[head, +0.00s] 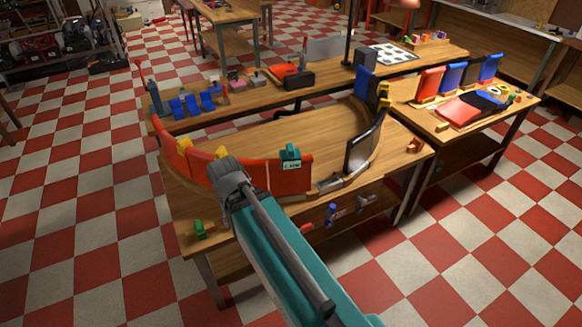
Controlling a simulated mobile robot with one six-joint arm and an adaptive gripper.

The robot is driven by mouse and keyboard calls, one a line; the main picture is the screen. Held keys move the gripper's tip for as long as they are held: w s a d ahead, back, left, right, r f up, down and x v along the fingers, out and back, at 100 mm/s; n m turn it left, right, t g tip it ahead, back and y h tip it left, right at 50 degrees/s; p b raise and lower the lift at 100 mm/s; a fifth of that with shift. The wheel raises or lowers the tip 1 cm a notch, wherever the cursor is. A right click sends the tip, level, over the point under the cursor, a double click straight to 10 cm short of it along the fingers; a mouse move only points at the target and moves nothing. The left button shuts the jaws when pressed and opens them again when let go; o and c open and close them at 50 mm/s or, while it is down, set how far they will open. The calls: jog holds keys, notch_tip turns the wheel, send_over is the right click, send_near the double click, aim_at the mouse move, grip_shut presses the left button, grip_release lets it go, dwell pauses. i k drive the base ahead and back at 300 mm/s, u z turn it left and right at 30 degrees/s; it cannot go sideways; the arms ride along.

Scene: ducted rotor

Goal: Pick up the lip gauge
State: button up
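A small teal block with a pale, lettered face (290,157) sits at the top edge of the red curved panel (288,177) near the front of the ring. It is probably the lip gauge, but its lettering is too small to read. My gripper (230,172) is the dark grey end of my teal arm, in front of the red panels and to the left of the teal block. A gap shows between them in the picture. Its fingers cannot be made out, so I cannot tell whether it is open or holds anything.
A green piece (200,229) is at the front left. A side table (520,98) with upright panels stands right. Checkered floor lies open at left.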

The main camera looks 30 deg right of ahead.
aim_at(290, 158)
jog(key=z, duration=0.05)
jog(key=k, duration=0.6)
jog(key=z, duration=0.6)
jog(key=i, duration=0.5)
